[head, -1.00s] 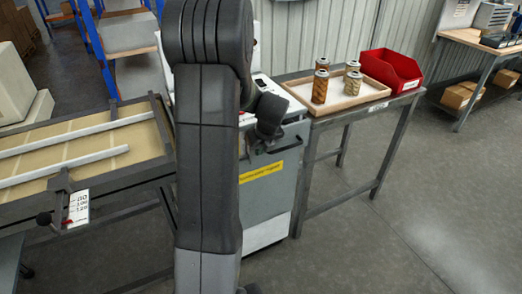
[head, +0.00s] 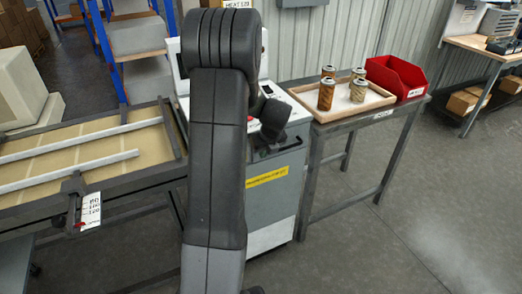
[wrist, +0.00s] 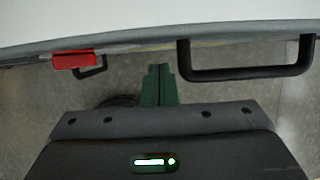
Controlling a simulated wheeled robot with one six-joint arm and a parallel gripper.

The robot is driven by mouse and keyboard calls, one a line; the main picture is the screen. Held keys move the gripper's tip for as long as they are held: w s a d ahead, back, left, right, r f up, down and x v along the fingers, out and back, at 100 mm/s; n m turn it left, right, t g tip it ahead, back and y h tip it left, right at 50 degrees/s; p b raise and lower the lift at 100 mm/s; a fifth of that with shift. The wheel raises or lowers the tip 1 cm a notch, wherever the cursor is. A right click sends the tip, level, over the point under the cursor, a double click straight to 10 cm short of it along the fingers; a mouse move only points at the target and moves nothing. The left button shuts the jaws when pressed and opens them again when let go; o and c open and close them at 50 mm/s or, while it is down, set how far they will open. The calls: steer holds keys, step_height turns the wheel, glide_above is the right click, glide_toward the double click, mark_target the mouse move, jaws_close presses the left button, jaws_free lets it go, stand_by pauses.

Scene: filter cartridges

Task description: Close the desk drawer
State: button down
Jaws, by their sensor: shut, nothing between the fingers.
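The grey cabinet (head: 274,190) with a yellow label stands behind my arm in the head view. I cannot make out an open desk drawer there. In the wrist view, a pale top edge (wrist: 150,32) runs across the upper part. A large black bar handle (wrist: 245,73) hangs below it at right, and a smaller black handle (wrist: 92,70) is beside a red block (wrist: 75,60) at left. My gripper (wrist: 158,72) has its green fingers together, empty, left of the large handle and apart from it. My arm hides much of the cabinet in the head view.
A bench with a wooden tray (head: 318,118) of several cans and a red bin (head: 398,76) stands right of the cabinet. A framed table (head: 25,205) with pale rails is at left. The floor at right (head: 400,240) is clear.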

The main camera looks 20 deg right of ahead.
steer(key=s+v, duration=0.1)
steer(key=v, duration=0.9)
steer(key=shift+s, duration=0.5)
steer(key=shift+f, duration=0.1)
steer(key=w+f, duration=0.7)
steer(key=f, duration=0.2)
steer(key=shift+w+a, duration=0.25)
steer(key=shift+w, duration=0.15)
